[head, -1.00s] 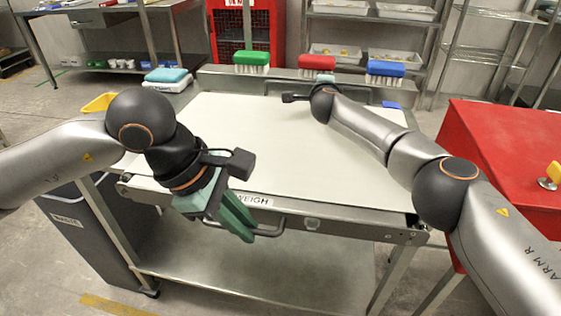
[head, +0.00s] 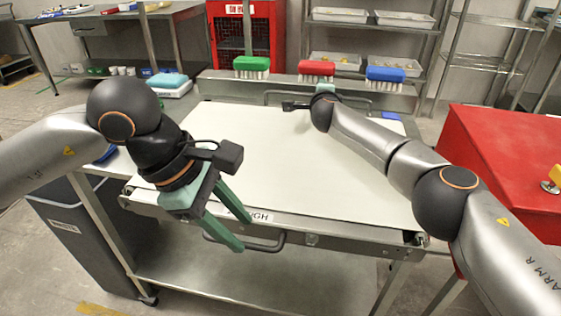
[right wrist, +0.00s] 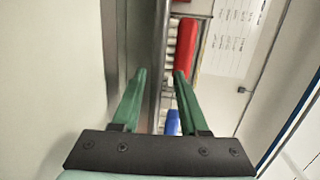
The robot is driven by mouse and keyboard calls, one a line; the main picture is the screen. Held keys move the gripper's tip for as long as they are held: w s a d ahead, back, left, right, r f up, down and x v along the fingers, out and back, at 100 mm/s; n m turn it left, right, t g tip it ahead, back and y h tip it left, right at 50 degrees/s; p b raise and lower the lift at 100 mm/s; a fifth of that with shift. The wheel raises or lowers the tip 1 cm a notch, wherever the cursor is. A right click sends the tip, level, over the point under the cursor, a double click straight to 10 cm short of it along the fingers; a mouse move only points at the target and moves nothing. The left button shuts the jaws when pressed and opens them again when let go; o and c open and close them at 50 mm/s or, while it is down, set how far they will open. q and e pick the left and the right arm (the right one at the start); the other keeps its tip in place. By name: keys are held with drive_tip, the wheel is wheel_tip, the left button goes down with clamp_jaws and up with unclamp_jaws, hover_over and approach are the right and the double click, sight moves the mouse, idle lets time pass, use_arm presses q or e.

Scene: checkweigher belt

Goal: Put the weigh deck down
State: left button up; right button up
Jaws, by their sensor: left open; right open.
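The weigh deck (head: 290,150) is a broad pale plate with a WEIGH label on its front edge. It lies level across the steel stand; any gap under it is too small to tell. My left gripper (head: 244,234) is open, its green fingers apart at the front handle (head: 274,246); contact is unclear. My right gripper is at the far edge, its fingers mostly hidden in the head view. In the right wrist view its green fingers (right wrist: 160,74) are open, with a grey bar (right wrist: 163,60) running between them. The deck's pale surface (right wrist: 55,80) fills the left side there.
Green (head: 251,66), red (head: 316,70) and blue (head: 385,76) brushes stand along the rear ledge. A red cabinet (head: 500,160) is at right. A grey bin (head: 75,240) is at left. A lower shelf (head: 250,280) lies under the deck.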

drive_tip(key=shift+s+r, duration=0.1)
drive_tip(key=shift+s+a+r, duration=0.15)
drive_tip(key=shift+s+r, duration=0.15)
drive_tip(key=shift+s, duration=0.15)
drive_tip(key=shift+s+f, duration=0.1)
drive_tip(key=shift+s, duration=0.8)
use_arm(q)
drive_tip(key=w+v, duration=0.1)
drive_tip(key=v, duration=0.8)
drive_tip(key=shift+s+r, duration=0.15)
drive_tip(key=shift+s, duration=0.35)
use_arm(e)
drive_tip(key=shift+v, duration=4.6)
